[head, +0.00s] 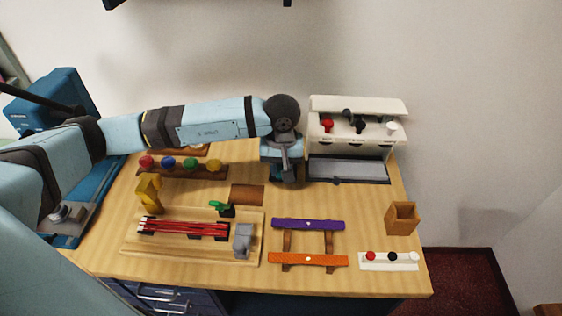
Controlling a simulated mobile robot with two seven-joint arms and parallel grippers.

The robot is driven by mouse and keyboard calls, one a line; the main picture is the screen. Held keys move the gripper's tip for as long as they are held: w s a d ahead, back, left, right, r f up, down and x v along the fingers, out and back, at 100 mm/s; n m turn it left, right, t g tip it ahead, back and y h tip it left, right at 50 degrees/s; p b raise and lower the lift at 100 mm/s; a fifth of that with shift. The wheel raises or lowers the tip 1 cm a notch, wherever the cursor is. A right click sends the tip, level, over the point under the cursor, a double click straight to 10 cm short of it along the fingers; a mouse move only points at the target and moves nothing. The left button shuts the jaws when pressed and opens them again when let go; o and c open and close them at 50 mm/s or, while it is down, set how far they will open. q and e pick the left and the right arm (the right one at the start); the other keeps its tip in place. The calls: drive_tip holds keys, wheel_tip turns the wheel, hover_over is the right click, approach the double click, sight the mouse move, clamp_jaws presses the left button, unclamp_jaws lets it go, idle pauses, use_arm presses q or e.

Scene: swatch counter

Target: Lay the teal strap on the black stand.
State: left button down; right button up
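I cannot make out a teal strap in the head view. A purple strap (308,224) and an orange strap (307,259) lie across a brown wooden rack (329,240) at the front. Red strands (185,228) lie across small black supports (222,232) on a wooden board (190,250). A small black block (228,211) with a green piece (217,205) stands at that board's back edge; I cannot tell whether it is the black stand. My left gripper (285,181) points down behind the rack, beside the white machine; its fingers are too small to read. My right gripper is out of view.
A white machine (358,106) with a grey tray (348,171) stands at the back right. A brown block (247,195), a yellow figure (149,192), a peg rail with coloured balls (182,171), a wooden box (402,217) and a white knob panel (389,266) stand around. Some counter is bare right of centre.

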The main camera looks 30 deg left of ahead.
use_arm(q)
drive_tip(key=shift+f, duration=0.1)
drive_tip(key=shift+w+b, duration=0.1)
drive_tip(key=shift+b, duration=0.25)
idle(0.7)
drive_tip(key=shift+f+b, duration=0.85)
drive_tip(key=shift+b, duration=0.1)
idle(1.2)
drive_tip(key=c, duration=0.9)
unclamp_jaws()
drive_tip(key=shift+o, duration=0.2)
drive_tip(key=shift+r, duration=0.5)
wheel_tip(320, 180, up, 13)
drive_tip(key=shift+b, duration=0.4)
drive_tip(key=shift+f, duration=0.1)
